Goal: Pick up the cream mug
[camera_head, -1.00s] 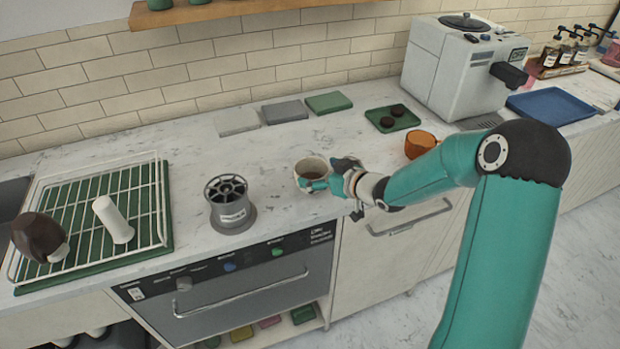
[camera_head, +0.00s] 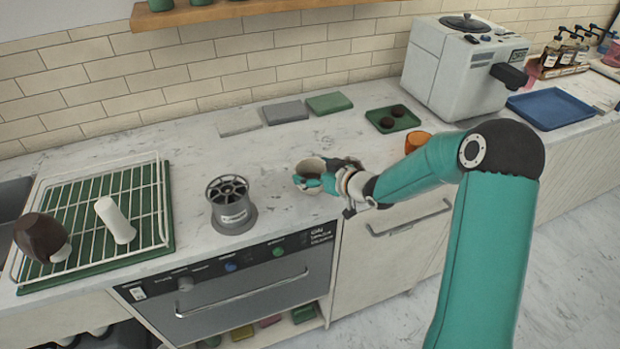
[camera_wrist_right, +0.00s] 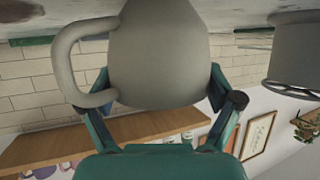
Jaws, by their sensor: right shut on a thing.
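The cream mug (camera_head: 308,166) is near the counter's front edge in the middle of the head view, with a dark inside. My right gripper (camera_head: 327,178) is shut on its body, with fingers on either side. In the right wrist view the mug (camera_wrist_right: 158,55) fills the top middle between the fingers of my right gripper (camera_wrist_right: 160,100), and its handle points left. The gripper hides part of the mug in the head view. I cannot tell whether its base touches the counter. My left gripper is not in view.
A round grey burr-like device (camera_head: 231,207) stands left of the mug. An orange cup (camera_head: 416,141) is partly behind my right arm. A green tray (camera_head: 391,120) holds dark round items. A wire rack (camera_head: 140,172) is at left.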

